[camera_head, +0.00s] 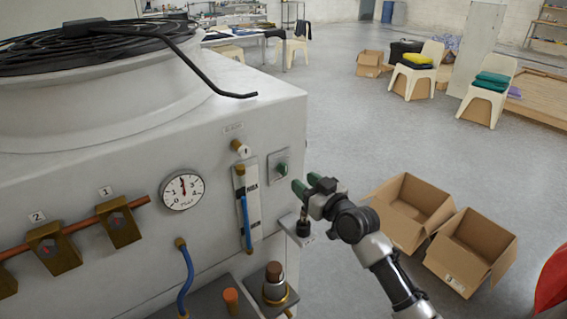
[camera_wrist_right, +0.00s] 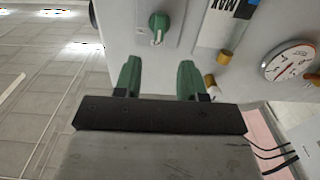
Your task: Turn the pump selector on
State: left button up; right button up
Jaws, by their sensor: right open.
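The pump selector is a small green knob (camera_head: 282,169) on a grey plate, near the right end of the machine's front panel. In the right wrist view the green knob (camera_wrist_right: 158,28) has a pale pointer mark and sits just beyond my fingertips. My right gripper (camera_head: 298,187) has green fingertips and is held close to the knob, a little to its right and below in the head view. In the wrist view the right gripper (camera_wrist_right: 157,72) is open with nothing between its fingers, and the knob is apart from them. My left gripper is not in view.
A round gauge (camera_head: 182,190), a blue tube (camera_head: 246,222) and brass valves (camera_head: 123,228) are on the machine's front. A black rod (camera_head: 215,80) reaches over its top. Open cardboard boxes (camera_head: 410,210) stand on the floor to the right. Chairs (camera_head: 414,70) are farther back.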

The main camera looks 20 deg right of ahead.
aim_at(286, 168)
jog(key=p+x, duration=0.1)
jog(key=x, duration=0.7)
jog(key=shift+w+f, duration=0.1)
jog(key=shift+w, duration=0.1)
jog(key=shift+c, duration=0.4)
jog(key=c, duration=0.5)
